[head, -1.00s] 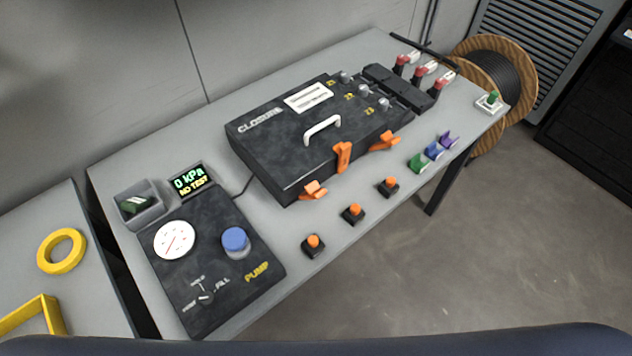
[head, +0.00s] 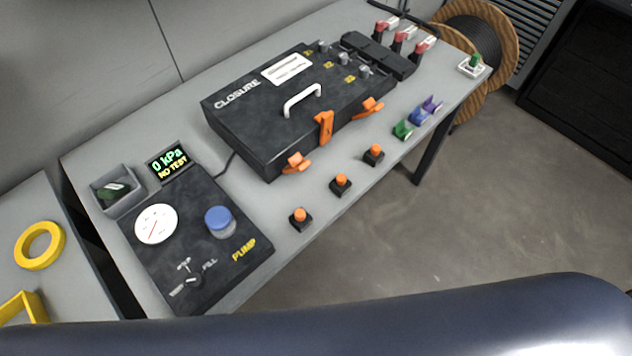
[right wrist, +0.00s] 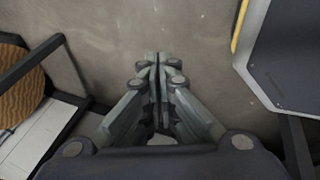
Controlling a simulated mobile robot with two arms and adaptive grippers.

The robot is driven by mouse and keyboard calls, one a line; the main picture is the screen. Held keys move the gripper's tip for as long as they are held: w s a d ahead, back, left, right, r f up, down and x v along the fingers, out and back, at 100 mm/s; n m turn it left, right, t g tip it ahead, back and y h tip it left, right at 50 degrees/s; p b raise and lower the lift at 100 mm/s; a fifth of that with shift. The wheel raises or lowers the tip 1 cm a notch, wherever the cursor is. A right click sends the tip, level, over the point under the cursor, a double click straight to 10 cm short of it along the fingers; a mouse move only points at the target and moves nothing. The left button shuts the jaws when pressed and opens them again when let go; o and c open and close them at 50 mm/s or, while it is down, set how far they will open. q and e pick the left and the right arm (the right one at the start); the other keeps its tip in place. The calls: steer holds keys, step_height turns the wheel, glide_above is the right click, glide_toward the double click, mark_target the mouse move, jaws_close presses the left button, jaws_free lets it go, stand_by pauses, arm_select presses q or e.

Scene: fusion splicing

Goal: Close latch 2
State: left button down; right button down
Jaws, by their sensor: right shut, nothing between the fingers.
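The black closure box (head: 262,130) stands on the grey table with its lid down and a white handle (head: 302,99) on top. Three orange latches line its front edge. The left latch (head: 296,163) and right latch (head: 370,108) stick outward from the box. The middle latch (head: 324,128) stands upright, close against the front face. No number is readable on the latches. My right gripper (right wrist: 155,62) shows in the right wrist view, shut and empty over bare floor, away from the latches. Neither gripper shows in the head view.
Several orange-topped buttons, including one (head: 341,184), stand in front of the box. A pump unit (head: 238,262) lies left, its display (head: 168,162) reading 0 kPa, NO TEST. Coloured clips (head: 403,130) sit near the right front edge. A cable reel (head: 505,45) stands beyond the table.

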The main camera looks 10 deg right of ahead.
steer(key=w+a+r+n+t+y+b, duration=0.25)
steer(key=w+r+n+t+b, duration=0.3)
steer(key=w+r+n, duration=1.05)
steer(key=a+r+n+t+y+b, duration=0.1)
steer(key=a+r+n+y, duration=0.3)
steer(key=r+n, duration=0.5)
steer(key=a+r+n+t+y+b, duration=0.1)
steer(key=a+r+n+y+b, duration=0.2)
steer(key=a+r+n, duration=0.5)
step_height(320, 180, up, 5)
steer(key=shift+a+f+n+y, duration=0.1)
steer(key=shift+a+n+y, duration=0.05)
steer(key=shift+n+y, duration=0.4)
steer(key=shift+w+t, duration=0.1)
steer(key=shift+t, duration=0.15)
